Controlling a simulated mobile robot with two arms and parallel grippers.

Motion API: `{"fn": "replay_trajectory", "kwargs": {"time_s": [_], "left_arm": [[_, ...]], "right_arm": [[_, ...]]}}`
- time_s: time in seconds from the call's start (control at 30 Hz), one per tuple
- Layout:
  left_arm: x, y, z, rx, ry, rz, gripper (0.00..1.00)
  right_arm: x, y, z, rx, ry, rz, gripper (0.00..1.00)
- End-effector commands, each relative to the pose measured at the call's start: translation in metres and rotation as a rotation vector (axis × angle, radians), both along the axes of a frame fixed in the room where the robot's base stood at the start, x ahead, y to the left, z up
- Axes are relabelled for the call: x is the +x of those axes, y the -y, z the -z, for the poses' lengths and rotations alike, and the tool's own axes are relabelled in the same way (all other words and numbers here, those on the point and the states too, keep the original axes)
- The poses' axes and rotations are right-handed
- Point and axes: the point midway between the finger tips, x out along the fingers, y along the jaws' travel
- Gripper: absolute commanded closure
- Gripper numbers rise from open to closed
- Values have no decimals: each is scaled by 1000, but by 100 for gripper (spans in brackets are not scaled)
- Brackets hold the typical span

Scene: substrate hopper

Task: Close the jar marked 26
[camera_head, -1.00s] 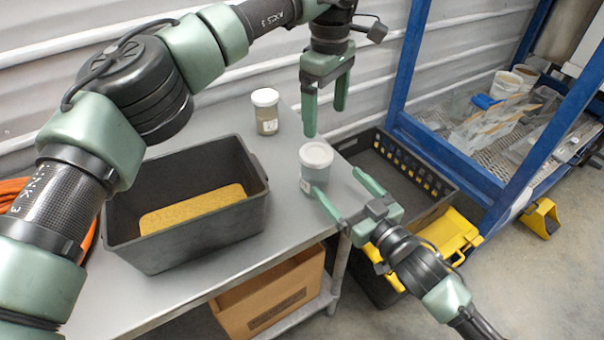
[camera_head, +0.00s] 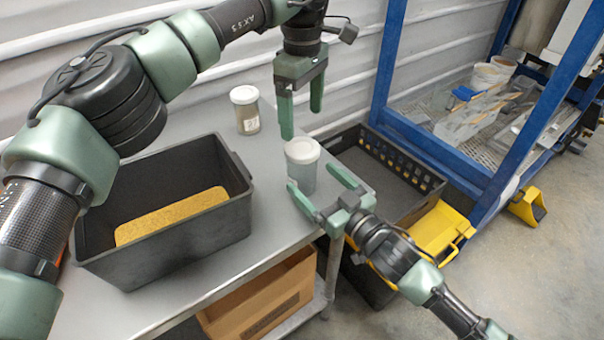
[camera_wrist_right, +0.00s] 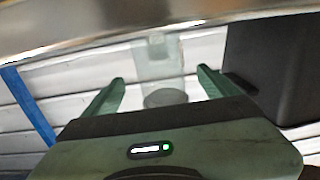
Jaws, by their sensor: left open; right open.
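A clear jar with a white lid (camera_head: 302,150) stands upright near the table's right edge. Its number cannot be read in the head view, and whether the lid is tight or only resting cannot be told. My right gripper (camera_head: 309,176) is open, its fingertips low at the near side of this jar. In the right wrist view a pale jar (camera_wrist_right: 160,62) shows between the open fingers, upside down and blurred. My left gripper (camera_head: 301,122) is open and empty, pointing down above and slightly behind the lid. A second lidded jar (camera_head: 246,112) stands farther back with a label that seems to read 27.
A dark bin (camera_head: 165,240) with a yellow-brown block (camera_head: 170,214) stands on the table (camera_head: 255,268) at left. A black crate (camera_head: 425,175) and a yellow piece (camera_head: 438,230) are beyond the right edge. A blue frame (camera_head: 392,60) stands at right. A cardboard box (camera_head: 265,305) is below.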

Motion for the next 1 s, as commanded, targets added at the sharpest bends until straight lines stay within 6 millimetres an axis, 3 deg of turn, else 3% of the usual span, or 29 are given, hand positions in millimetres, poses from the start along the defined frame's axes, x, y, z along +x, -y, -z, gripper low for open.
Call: {"fn": "replay_trajectory", "kwargs": {"time_s": [0.3,0.73,1.0], "left_arm": [[0,0,0,0,0,0,13],[0,0,0,0,0,0,13],[0,0,0,0,0,0,13]], "right_arm": [[36,-27,-1,1,0,0,12],[43,-32,0,0,0,0,12],[43,-31,0,0,0,0,87]]}}
